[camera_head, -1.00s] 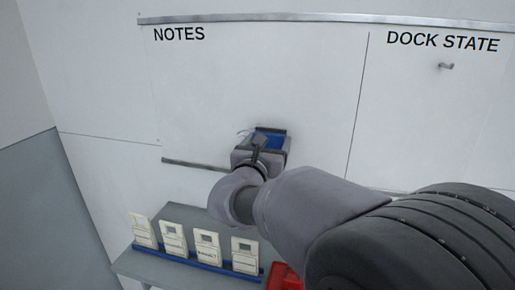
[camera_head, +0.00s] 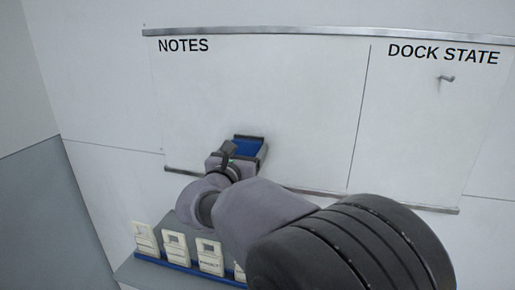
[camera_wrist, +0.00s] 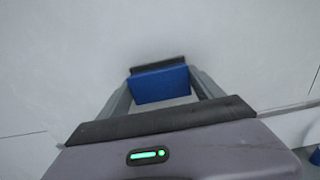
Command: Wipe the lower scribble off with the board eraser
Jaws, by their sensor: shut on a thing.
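My gripper (camera_head: 248,151) is shut on the blue board eraser (camera_head: 246,147) and holds it at the lower part of the NOTES panel (camera_head: 290,90) of the whiteboard. In the wrist view the eraser (camera_wrist: 160,84) sits between the two fingers, with its dark far edge at the white board surface. It looks touching or very close; I cannot tell which. The area behind the eraser and gripper is hidden.
A tray ledge (camera_head: 330,193) runs along the board's lower edge. Below it, a grey shelf (camera_head: 128,272) carries several cream cards (camera_head: 175,246) in a blue rack. A hook (camera_head: 446,78) sticks out under DOCK STATE. The upper NOTES area is clear.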

